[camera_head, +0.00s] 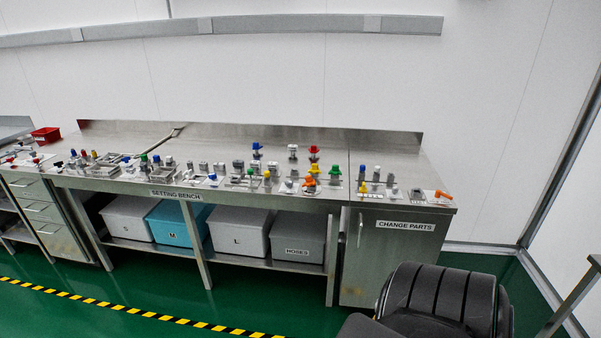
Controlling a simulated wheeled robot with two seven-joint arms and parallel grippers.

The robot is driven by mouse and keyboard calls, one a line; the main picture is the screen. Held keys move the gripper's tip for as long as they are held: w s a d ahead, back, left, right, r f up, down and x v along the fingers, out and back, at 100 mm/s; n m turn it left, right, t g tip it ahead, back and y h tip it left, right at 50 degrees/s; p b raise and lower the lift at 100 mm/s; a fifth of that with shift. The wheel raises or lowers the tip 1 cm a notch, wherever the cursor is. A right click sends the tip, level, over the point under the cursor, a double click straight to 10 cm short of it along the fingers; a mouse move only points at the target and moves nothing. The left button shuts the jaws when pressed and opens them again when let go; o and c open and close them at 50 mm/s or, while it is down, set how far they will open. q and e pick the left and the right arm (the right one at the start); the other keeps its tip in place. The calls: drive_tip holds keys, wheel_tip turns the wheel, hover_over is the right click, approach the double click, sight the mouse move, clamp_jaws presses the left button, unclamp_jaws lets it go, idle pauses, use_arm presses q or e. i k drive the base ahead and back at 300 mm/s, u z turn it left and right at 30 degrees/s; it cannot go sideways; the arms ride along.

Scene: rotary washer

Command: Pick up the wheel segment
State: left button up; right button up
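I cannot pick out the wheel segment for certain; the parts on the long steel setting bench (328,200) are too small to tell apart. Many small parts stand in rows along the bench's front half. Among them are a blue-topped part (257,146), a red-topped part (314,149), a green part (335,171) and an orange part (443,195) near the right end. Neither of my grippers is in view, so I cannot see what they hold.
Lidded bins stand on the shelf below: grey ones (240,230) and a blue one (176,222). A change parts cabinet (385,262) closes the right end. A red tray (46,134) sits far left. Green floor with a yellow-black stripe (120,307) is clear in front.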

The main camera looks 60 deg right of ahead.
sight(309, 182)
drive_tip(key=u, duration=0.15)
drive_tip(key=i, duration=1.7)
drive_tip(key=z, duration=0.45)
drive_tip(key=i, duration=0.9)
drive_tip(key=z, duration=1.5)
drive_tip(key=i, duration=0.8)
drive_tip(key=z, duration=0.85)
